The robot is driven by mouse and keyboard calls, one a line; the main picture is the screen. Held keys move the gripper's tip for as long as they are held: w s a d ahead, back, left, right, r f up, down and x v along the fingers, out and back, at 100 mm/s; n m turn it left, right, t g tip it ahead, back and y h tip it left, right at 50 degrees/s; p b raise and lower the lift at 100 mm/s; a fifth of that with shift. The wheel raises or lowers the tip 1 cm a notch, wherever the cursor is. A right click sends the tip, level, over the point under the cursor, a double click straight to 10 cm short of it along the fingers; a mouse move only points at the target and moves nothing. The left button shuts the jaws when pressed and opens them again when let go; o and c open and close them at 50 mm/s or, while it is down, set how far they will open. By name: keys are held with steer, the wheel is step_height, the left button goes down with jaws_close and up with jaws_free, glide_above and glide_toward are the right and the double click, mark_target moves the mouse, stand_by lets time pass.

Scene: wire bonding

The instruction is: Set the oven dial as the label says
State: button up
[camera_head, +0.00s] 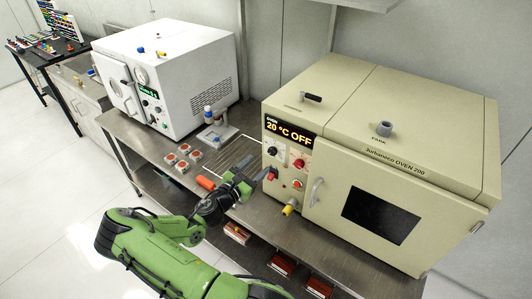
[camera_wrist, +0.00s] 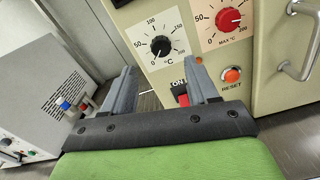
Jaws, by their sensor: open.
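The beige oven (camera_head: 420,125) stands on the right of the steel bench. Its display (camera_head: 289,132) reads 20 °C OFF. The black temperature dial (camera_wrist: 161,46), on a white scale marked 50 to 200 °C, also shows in the head view (camera_head: 272,151). Its exact pointer setting is hard to read. The red MAX °C dial (camera_wrist: 228,19) is to its right. My gripper (camera_wrist: 162,72) is open and empty, its fingers pointing at the panel just below the black dial, apart from it. In the head view my gripper (camera_head: 256,169) is left of the panel.
A red ON switch (camera_wrist: 181,98) lies behind the right finger, with an orange RESET button (camera_wrist: 231,74) beside it. The oven's door handle (camera_head: 317,192) and a yellow part (camera_head: 289,208) are close by. A white machine (camera_head: 180,80) stands left; small red-topped parts (camera_head: 182,157) lie before it.

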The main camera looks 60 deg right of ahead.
mark_target(271, 153)
steer(key=d, duration=0.5)
steer(key=s+d+p, duration=0.1)
steer(key=d, duration=0.1)
steer(key=shift+s+d, duration=0.1)
steer(key=shift+d, duration=0.1)
steer(key=shift+a, duration=0.1)
steer(key=c, duration=1)
steer(key=shift+c, duration=0.2)
steer(key=shift+b, duration=0.3)
